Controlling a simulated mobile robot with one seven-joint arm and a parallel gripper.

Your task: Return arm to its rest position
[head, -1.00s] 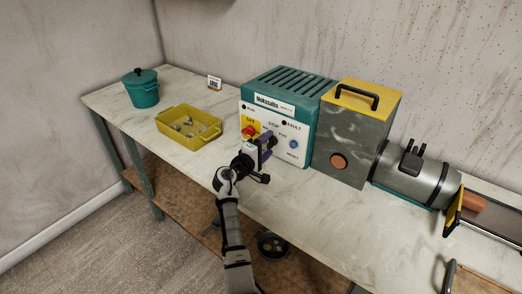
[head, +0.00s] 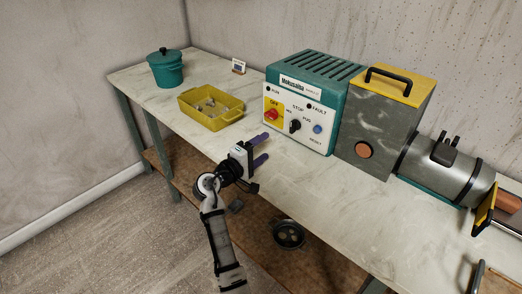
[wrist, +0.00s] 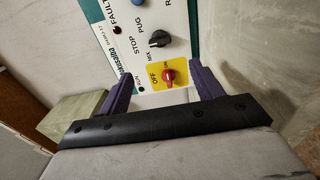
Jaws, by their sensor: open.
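My gripper (head: 259,150) is open and empty, with purple fingers. In the head view it is over the front part of the worktop, in front of the teal control box (head: 314,85) and apart from it. In the wrist view the control panel shows between and beyond the fingers (wrist: 159,88). The panel carries a red switch knob on a yellow plate (wrist: 169,74), a black selector knob (wrist: 159,39) and a blue reset button (head: 317,129). My arm reaches up from the bottom of the head view.
A yellow tray (head: 236,119) with small pieces and a teal lidded pot (head: 166,72) stand on the left of the worktop (head: 335,190). Right of the control box are a grey box with a yellow lid (head: 375,120) and a metal cylinder (head: 446,170). A lower shelf (head: 265,232) lies beneath.

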